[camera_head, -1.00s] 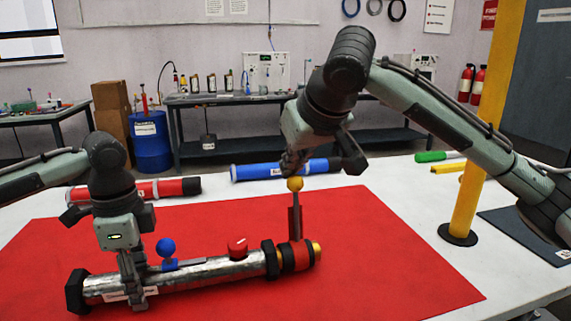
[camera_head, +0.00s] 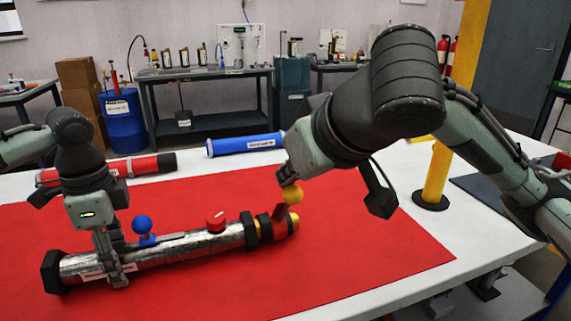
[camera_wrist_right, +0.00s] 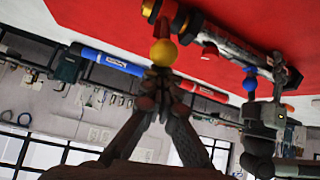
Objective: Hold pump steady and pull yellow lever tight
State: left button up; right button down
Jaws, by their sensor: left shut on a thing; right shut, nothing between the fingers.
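The silver pump (camera_head: 180,249) lies on the red mat (camera_head: 390,235), with dark end collars and a red cap on its body. My left gripper (camera_head: 112,270) is shut around the pump's left part. The yellow lever (camera_head: 293,195), a yellow ball on a short arm, rises tilted from the pump's right end. It also shows in the right wrist view (camera_wrist_right: 163,52). My right gripper (camera_head: 287,178) is shut and empty, its fingertips right at the yellow ball; I cannot tell whether they touch. A blue ball lever (camera_head: 142,225) stands beside my left gripper.
A blue tube (camera_head: 245,144) and a red tube (camera_head: 145,165) lie behind the mat. A yellow post (camera_head: 437,170) stands on the white table at the right. The mat's front right is clear.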

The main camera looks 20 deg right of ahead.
pick_arm(q)
jog(key=shift+w+a, duration=0.1)
jog(key=shift+c, duration=0.2)
pick_arm(e)
jog(key=shift+s+f, duration=0.1)
notch_tip(320, 180, up, 10)
dwell(0.6)
pick_arm(q)
jog(key=o, duration=1.4)
jog(key=shift+o, duration=0.2)
notch_tip(320, 180, up, 12)
jog(key=shift+r, duration=0.1)
